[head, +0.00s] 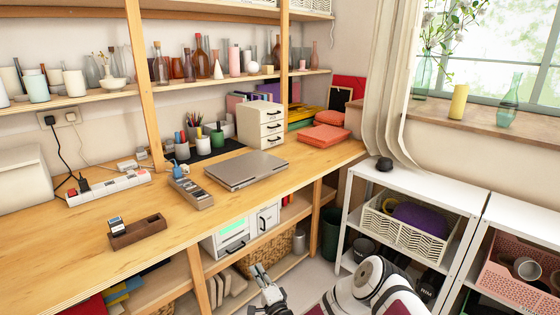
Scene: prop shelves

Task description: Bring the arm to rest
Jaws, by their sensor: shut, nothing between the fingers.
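My gripper (261,271) shows at the bottom middle of the head view, in front of the wooden desk and below its top. Its fingers point up and are shut, with nothing held between them. My white and dark red arm (372,285) is folded to the right of it, at the lower edge of the picture. The gripper appears apart from the desk and the shelves. The lower part of the arm is cut off by the picture's edge.
The wooden desk (95,248) holds a closed laptop (246,169), a small drawer box (262,124) and a brown tray (140,234). A white shelf (420,188) with baskets stands at right. A little floor (312,272) is clear between desk and shelf.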

